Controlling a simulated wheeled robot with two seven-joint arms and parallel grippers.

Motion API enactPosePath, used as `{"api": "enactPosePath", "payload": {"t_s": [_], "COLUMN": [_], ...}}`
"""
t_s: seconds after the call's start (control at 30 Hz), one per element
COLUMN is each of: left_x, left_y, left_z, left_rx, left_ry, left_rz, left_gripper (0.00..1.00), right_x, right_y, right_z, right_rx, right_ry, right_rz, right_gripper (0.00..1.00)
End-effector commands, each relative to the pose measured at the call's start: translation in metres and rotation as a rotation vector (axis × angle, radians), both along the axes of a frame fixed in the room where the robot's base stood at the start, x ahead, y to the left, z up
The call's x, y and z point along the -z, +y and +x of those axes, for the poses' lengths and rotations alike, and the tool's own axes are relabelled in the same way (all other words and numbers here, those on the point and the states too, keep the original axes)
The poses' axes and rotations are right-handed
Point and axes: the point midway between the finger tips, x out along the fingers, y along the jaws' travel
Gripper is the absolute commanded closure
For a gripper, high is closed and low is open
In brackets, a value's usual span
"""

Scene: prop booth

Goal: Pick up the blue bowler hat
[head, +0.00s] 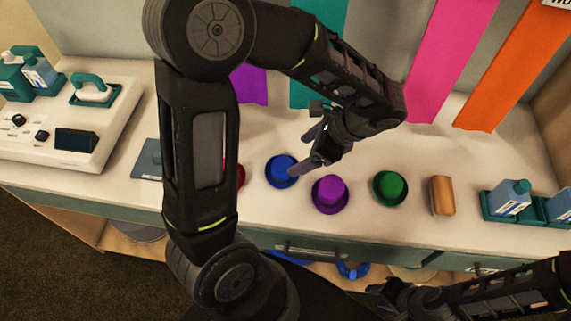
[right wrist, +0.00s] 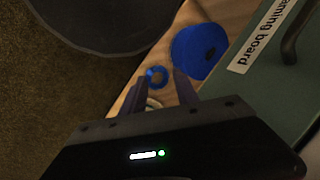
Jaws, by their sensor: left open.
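The blue bowler hat (head: 278,172) sits on the counter between a mostly hidden red item (head: 241,174) and a purple hat (head: 330,193). My left gripper (head: 304,152) is open and empty. Its fingers point left, and the nearer finger overlaps the right part of the blue hat in the head view; I cannot tell if they touch. My right gripper (head: 374,289) is low, in front of the counter. In the right wrist view its two fingers (right wrist: 160,90) are apart with nothing held.
A green hat (head: 390,187), a wooden block (head: 441,195) and teal trays with bottles (head: 510,198) stand to the right. A white console (head: 75,125) is at left. Below the counter are a drawer front (head: 315,251) and a shelf with blue items (right wrist: 200,50).

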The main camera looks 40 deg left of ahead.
Motion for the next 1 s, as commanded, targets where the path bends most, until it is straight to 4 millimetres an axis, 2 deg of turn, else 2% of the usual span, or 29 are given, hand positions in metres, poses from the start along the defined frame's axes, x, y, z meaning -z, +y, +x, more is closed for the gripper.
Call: {"api": "enactPosePath", "payload": {"t_s": [0.3, 0.7, 1.0], "left_x": [0.02, 0.025, 0.059], "left_y": [0.013, 0.016, 0.037], "left_z": [-0.005, -0.006, -0.016], "left_rx": [0.0, -0.002, -0.002], "left_ry": [0.002, 0.003, 0.004], "left_rz": [0.001, 0.0, 0.0], "left_gripper": [0.21, 0.21, 0.21], "right_x": [-0.002, -0.004, -0.011], "right_y": [0.0, 0.0, -0.001], "right_z": [0.0, 0.0, -0.001], "right_rx": [0.0, 0.001, 0.002], "right_ry": [0.0, 0.001, 0.004], "right_rz": [-0.001, -0.001, -0.004], "right_gripper": [0.64, 0.64, 0.64]}}
